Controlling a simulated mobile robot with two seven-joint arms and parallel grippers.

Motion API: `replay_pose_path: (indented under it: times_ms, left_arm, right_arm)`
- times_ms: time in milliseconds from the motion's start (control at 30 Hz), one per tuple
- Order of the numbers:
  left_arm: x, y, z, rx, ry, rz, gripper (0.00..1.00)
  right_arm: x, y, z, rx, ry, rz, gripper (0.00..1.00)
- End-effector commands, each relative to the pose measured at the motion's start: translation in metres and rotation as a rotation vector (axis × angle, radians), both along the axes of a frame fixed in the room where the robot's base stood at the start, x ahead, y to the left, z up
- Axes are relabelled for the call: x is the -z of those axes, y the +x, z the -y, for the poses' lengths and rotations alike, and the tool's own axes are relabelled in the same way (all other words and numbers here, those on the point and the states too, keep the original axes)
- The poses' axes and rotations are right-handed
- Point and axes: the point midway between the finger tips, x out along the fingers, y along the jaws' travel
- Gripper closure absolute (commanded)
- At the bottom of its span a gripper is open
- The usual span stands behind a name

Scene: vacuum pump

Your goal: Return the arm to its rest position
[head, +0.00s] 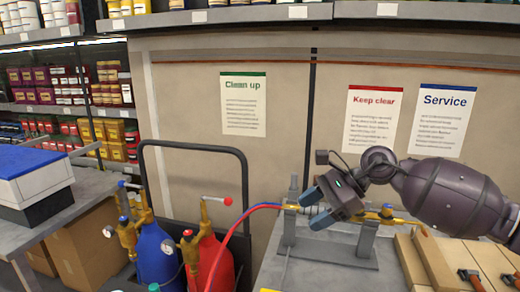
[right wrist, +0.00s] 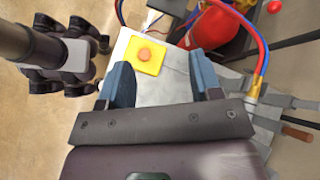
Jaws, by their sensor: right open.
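My right arm comes in from the right edge of the head view. Its gripper (head: 315,208) has blue fingers and is in front of a grey metal stand with brass fittings (head: 387,213). In the right wrist view the two fingers of this gripper (right wrist: 163,80) are spread apart with nothing between them. Beyond them lies a pale bench top (right wrist: 160,88) with a yellow block (right wrist: 147,55) bearing an orange button. The gripper hides part of the stand. My left gripper is in neither view.
A red gas cylinder (head: 221,262) and a blue one (head: 157,255) stand on a cart left of the bench. Red and blue hoses (head: 246,212) run to the stand. Wooden boards with clamps (head: 462,262) lie at the right. A wall with posters is behind.

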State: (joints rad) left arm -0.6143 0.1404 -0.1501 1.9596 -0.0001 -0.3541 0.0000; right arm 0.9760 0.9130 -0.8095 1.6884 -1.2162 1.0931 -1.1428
Motion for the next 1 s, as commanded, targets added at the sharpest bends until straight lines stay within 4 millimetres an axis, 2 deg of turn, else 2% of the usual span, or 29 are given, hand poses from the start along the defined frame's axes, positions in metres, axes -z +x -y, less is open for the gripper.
replay_pose_path:
  times_ms: [33, 100, 200, 300, 433, 567, 767, 867, 1000]
  left_arm:
    - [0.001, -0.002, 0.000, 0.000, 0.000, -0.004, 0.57]
    - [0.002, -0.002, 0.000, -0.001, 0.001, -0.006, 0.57]
    - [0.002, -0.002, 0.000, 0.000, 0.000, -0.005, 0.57]
    - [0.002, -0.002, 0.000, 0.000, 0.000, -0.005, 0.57]
    - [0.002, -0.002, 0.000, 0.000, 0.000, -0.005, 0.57]
    - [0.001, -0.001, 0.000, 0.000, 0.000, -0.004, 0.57]
    - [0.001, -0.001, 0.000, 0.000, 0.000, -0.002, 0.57]
    - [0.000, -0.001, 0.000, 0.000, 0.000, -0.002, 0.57]
    - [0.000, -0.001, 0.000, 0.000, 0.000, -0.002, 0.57]
  right_arm:
    - [0.007, -0.010, -0.017, 0.035, 0.107, -0.054, 0.42]
    - [0.008, -0.020, -0.037, 0.099, 0.261, -0.134, 0.42]
    - [0.006, -0.032, -0.056, 0.203, 0.475, -0.265, 0.42]
    - [0.002, -0.040, -0.065, 0.321, 0.684, -0.413, 0.42]
    - [-0.003, -0.044, -0.062, 0.491, 0.946, -0.625, 0.42]
    - [0.000, -0.043, -0.044, 0.679, 1.196, -0.850, 0.42]
    - [0.028, -0.046, 0.004, 0.996, 1.558, -1.210, 0.42]
    - [0.052, -0.053, 0.033, 1.169, 1.729, -1.387, 0.42]
    - [0.096, -0.075, 0.074, 1.427, 1.961, -1.628, 0.42]
